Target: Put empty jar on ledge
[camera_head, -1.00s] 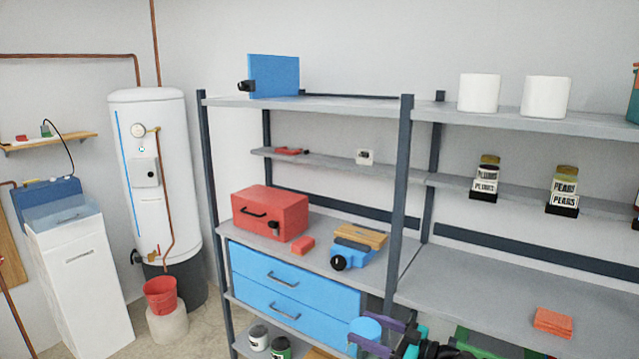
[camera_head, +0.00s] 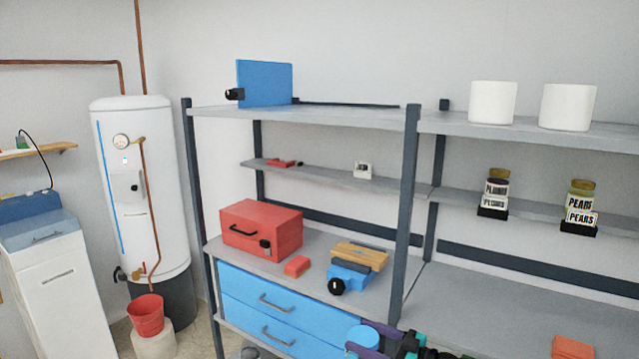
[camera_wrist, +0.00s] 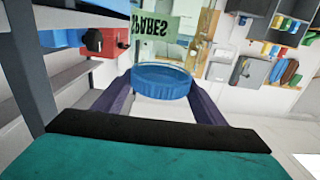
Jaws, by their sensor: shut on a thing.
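My gripper (camera_head: 368,340), with purple fingers, is low in the head view, in front of the blue drawers. It is shut on a jar, whose round blue lid (camera_head: 362,336) shows between the fingers. The wrist view shows the lid (camera_wrist: 162,82) between both fingers, with clear glass (camera_wrist: 200,30) beyond it. A narrow grey ledge (camera_head: 335,179) runs along the back of the shelving, above and behind the gripper. A red item (camera_head: 280,163) and a small white item (camera_head: 363,170) sit on its left part.
A red toolbox (camera_head: 262,230), a red block (camera_head: 297,266) and a blue tool (camera_head: 348,278) with wood on it occupy the left shelf. Labelled jars (camera_head: 495,190) stand on the ledge at right. Dark upright posts (camera_head: 408,200) divide the bays. The ledge's middle is clear.

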